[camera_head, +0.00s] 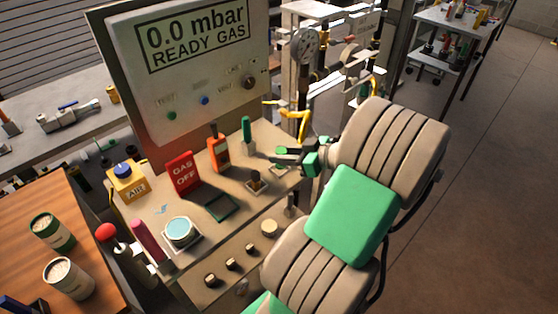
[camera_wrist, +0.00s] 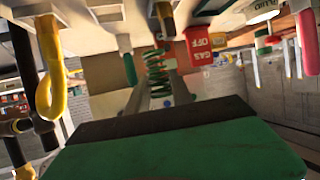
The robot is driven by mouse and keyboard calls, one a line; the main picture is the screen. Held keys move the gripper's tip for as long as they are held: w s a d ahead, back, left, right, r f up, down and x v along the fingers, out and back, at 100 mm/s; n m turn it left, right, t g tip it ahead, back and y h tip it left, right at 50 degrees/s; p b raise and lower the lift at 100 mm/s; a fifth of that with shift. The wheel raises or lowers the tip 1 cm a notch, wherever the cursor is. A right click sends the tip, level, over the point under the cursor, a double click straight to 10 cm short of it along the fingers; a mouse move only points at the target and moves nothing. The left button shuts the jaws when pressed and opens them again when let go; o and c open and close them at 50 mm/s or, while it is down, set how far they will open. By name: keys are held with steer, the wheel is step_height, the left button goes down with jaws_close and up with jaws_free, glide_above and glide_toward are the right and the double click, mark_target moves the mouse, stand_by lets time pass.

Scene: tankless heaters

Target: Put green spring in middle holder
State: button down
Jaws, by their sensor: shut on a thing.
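My gripper (camera_head: 284,157) is over the right end of the console top in the head view. In the wrist view its two grey fingers (camera_wrist: 158,92) are shut on a green spring (camera_wrist: 157,72), a coiled piece held between the tips. The spring is hard to pick out in the head view. Holder-like square spots run along the console: a small light base with a dark plug (camera_head: 256,184), a dark green square frame (camera_head: 221,206), and a square base with a round teal dish (camera_head: 180,232). I cannot tell which is the middle holder.
A red GAS OFF sign (camera_head: 183,172), an orange meter (camera_head: 218,150) and a green-handled tool (camera_head: 247,133) stand behind the holders. A yellow box (camera_head: 127,181) is at the left. A gauge and pipes (camera_head: 305,45) rise behind my gripper.

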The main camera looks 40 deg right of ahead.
steer(key=w+d+f, duration=0.1)
steer(key=w+f, duration=0.1)
steer(key=w+d+f, duration=0.2)
steer(key=w+d+f+p, duration=0.1)
steer(key=f, duration=0.1)
steer(key=shift+w+d+f, duration=0.25)
steer(key=shift+w+f, duration=0.15)
step_height(320, 180, down, 3)
steer(key=shift+w+r+p, duration=0.1)
steer(key=shift+r+p, duration=0.1)
steer(key=shift+p, duration=0.35)
steer(key=shift+d+f, duration=0.1)
steer(key=shift+f, duration=0.3)
steer(key=shift+f, duration=0.1)
steer(key=shift+f+b, duration=0.15)
steer(key=shift+b, duration=0.15)
steer(key=c, duration=1.1)
jaws_free()
